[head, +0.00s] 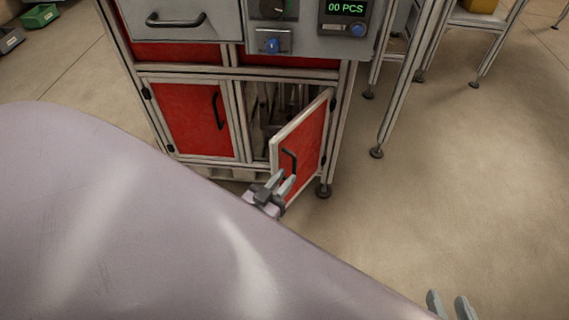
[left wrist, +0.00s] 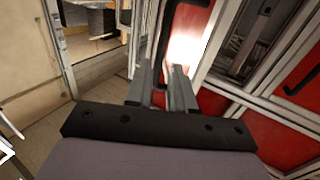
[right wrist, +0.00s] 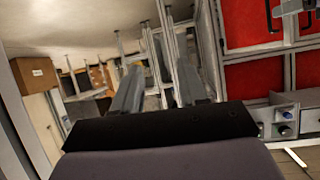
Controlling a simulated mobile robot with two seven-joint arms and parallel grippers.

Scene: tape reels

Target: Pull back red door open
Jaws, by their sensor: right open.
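The lower right red door (head: 309,148) of the cabinet stands open, swung outward on its right-hand edge, with a pale frame and a black handle (head: 290,160). It also shows in the left wrist view (left wrist: 190,22). My left gripper (head: 280,184) is at the lower end of this handle. In the left wrist view the handle (left wrist: 166,40) runs down between its fingers (left wrist: 162,88), which look shut on it. My right gripper (head: 449,303) is open and empty, low at the right, away from the door. Its fingers (right wrist: 160,88) stand wide apart.
The lower left red door (head: 190,118) is shut. Dark items stand inside the opened compartment (head: 268,105). A grey drawer (head: 180,18) and a control panel (head: 346,12) are above. Metal frame legs (head: 400,85) stand to the right. The floor (head: 450,170) at the right is clear.

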